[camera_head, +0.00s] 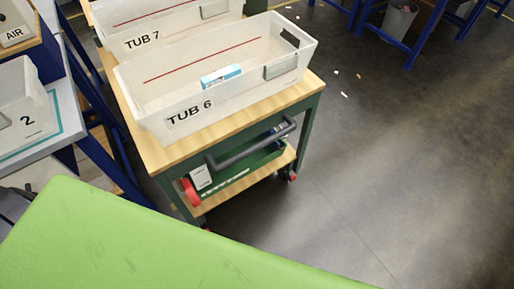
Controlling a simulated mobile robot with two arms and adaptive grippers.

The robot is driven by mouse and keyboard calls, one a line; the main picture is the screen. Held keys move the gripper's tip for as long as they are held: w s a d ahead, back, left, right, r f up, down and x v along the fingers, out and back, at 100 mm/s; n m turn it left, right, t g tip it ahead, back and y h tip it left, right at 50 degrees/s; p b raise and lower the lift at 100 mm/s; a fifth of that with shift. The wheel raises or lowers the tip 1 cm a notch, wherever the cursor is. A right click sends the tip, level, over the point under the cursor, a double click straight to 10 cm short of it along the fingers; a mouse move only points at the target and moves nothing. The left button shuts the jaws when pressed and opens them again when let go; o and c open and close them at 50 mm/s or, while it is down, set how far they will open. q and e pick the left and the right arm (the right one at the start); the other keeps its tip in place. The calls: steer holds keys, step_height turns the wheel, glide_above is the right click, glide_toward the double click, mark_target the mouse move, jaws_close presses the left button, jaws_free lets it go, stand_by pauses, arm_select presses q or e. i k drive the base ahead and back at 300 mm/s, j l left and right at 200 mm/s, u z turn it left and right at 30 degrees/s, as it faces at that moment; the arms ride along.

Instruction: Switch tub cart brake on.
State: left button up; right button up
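The tub cart (182,153) has wooden shelves, a dark green frame and a dark grey push handle (252,146) on its near side. Tub 6 (213,107) and tub 7 (165,37), both white, stand on its top. A red rounded part (190,192) sits at the cart's near left beside a white tag (201,177). A red-and-black caster (291,177) shows under the right corner. Only a bit of red shows low at the near left leg. Which part is the brake, and its state, I cannot tell. Neither gripper is in view.
A blue-legged bench with a tub marked 2 (22,108) stands close on the cart's left. A large green surface fills the lower left foreground. Open grey floor (400,170) lies to the right, with small scraps. Blue-framed benches and a grey bin (399,20) are at the back.

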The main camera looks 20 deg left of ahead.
mark_target(195, 201)
steer(key=u, duration=1.4)
